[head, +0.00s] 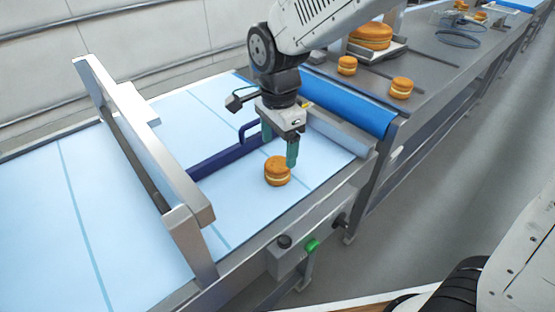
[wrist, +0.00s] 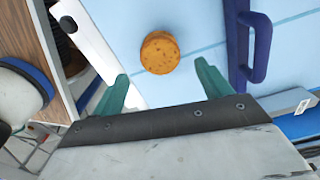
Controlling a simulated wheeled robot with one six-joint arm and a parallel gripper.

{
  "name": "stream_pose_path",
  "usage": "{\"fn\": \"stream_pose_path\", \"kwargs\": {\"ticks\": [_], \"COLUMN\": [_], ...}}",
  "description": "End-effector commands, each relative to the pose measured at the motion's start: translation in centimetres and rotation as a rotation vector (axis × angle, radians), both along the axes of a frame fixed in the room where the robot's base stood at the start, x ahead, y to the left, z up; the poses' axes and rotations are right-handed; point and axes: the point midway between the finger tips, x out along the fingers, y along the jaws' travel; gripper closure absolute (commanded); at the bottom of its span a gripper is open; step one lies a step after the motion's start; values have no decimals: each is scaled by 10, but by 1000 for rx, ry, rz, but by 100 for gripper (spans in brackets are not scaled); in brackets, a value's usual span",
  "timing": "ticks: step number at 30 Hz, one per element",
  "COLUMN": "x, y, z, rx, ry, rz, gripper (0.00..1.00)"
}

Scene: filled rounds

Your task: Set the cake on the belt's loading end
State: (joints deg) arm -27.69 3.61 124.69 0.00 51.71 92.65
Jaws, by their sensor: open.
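A small round filled cake (head: 277,171), golden with a pale cream layer, sits flat on the light blue belt (head: 215,105), near the belt's end by the metal counter. My gripper (head: 280,150) is open just above and behind the cake, fingers pointing down, holding nothing. In the wrist view the cake (wrist: 159,53) shows from above, beyond the open green fingertips of my gripper (wrist: 162,80), roughly midway between them. The cake looks clear of both fingers. One finger comes close to its upper right edge in the head view.
A dark blue bar with a handle (head: 222,153) lies across the belt beside the cake. A metal arch (head: 150,150) spans the belt at left. A control box (head: 290,254) is on the near side.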

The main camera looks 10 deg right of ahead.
Motion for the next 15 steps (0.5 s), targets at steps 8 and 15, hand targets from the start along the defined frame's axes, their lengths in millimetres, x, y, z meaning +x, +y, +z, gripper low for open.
{"fn": "stream_pose_path", "kwargs": {"ticks": [8,15], "x": [0,0], "y": [0,0], "z": [45,53], "rx": [1,0], "ry": [-2,0], "rz": [0,0], "gripper": [23,23]}}
